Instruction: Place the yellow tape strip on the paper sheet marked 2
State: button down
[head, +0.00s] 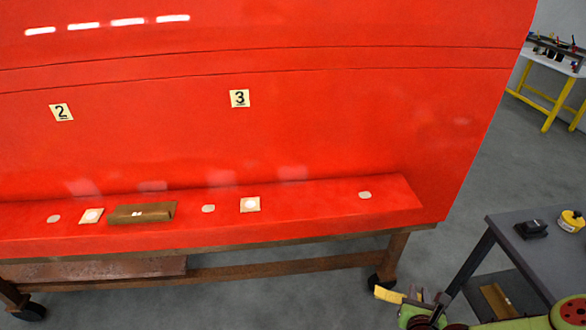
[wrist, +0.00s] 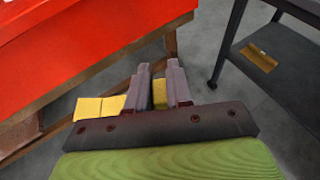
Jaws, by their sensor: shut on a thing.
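The paper sheet marked 2 (head: 61,112) is a small pale square on the red nosecone panel, at the left in the head view. My gripper (head: 424,296) is low at the bottom right in the head view, below the panel's ledge and far from that sheet. It is shut on the yellow tape strip (head: 388,295), which sticks out to the left of the fingers. In the wrist view my gripper (wrist: 160,76) has the yellow tape strip (wrist: 100,107) between its fingers, with part hidden behind the left finger.
A sheet marked 3 (head: 240,98) is on the red panel (head: 330,110). The ledge carries a brown block (head: 125,215) and several pale patches. A dark cart (head: 548,262) at the right holds a yellow tape roll (head: 571,221) and a black item (head: 531,229).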

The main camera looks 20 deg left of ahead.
aim_at(142, 209)
jog(key=k+j+u, duration=0.15)
jog(key=j, duration=0.6)
jog(key=k+j+u, duration=0.2)
jog(key=j, duration=0.55)
jog(key=j+u, duration=0.15)
jog(key=j, duration=0.6)
